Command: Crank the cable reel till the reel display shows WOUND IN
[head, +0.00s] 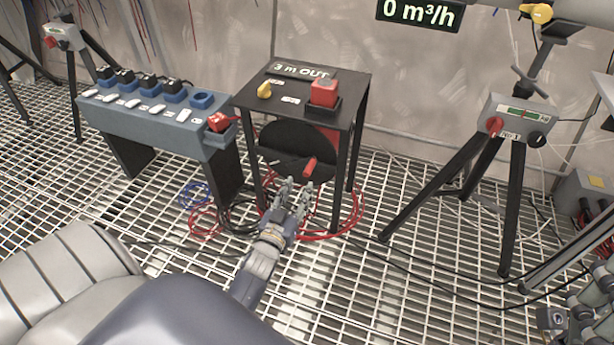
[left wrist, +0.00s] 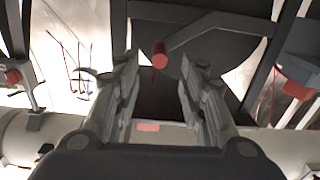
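The cable reel (head: 285,150) hangs in a black frame stand under a small black table top. Its crank has a red handle (head: 310,167) that sticks out toward me at the lower right of the reel. The reel display (head: 301,71) on top reads "3 m OUT". My left gripper (head: 291,190) is open and empty, just below and in front of the handle. In the left wrist view the handle (left wrist: 160,55) lies ahead, between and beyond the two open fingers, not touched. My right gripper cannot be clearly made out; grey parts show at the lower right edge.
A yellow knob (head: 264,90) and a red plug (head: 324,92) sit on the reel's top. A socket bench (head: 165,122) stands at left, a tripod box (head: 515,122) at right. Red cable (head: 350,220) lies on the grating around the stand. A sign reads "0 m³/h".

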